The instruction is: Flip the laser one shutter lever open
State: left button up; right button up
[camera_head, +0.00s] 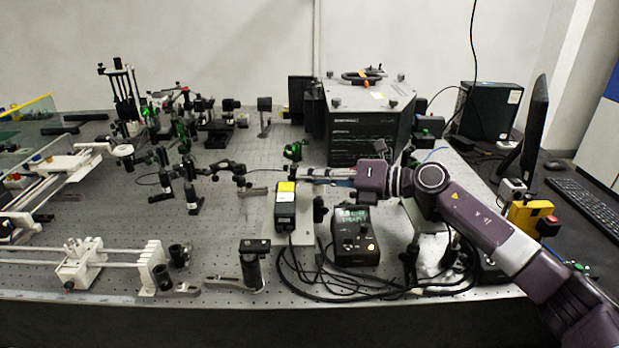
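A small dark box with a yellow label and a pale side label (285,210) stands on a light plate near the middle of the bench; it looks like a laser head, but I cannot read which one. I cannot make out its shutter lever. My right gripper (298,173) reaches in from the right, its slim fingers pointing left at about the height of the box's top, just behind or above its yellow end. Whether they touch it is unclear. The fingers look close together, but any gap or held thing is too small to tell. My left gripper is out of view.
A black controller with a lit display (355,236) stands right of the box, with looped black cables (330,287) in front. A large dark instrument (368,118) stands behind my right arm. A black post mount (250,264) is at front left. Optics crowd the back left.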

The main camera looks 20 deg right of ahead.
jog(key=o, duration=0.3)
jog(key=shift+d, duration=0.15)
notch_tip(320, 180, up, 10)
jog(key=shift+f, duration=0.1)
dwell(0.3)
jog(key=shift+o, duration=0.7)
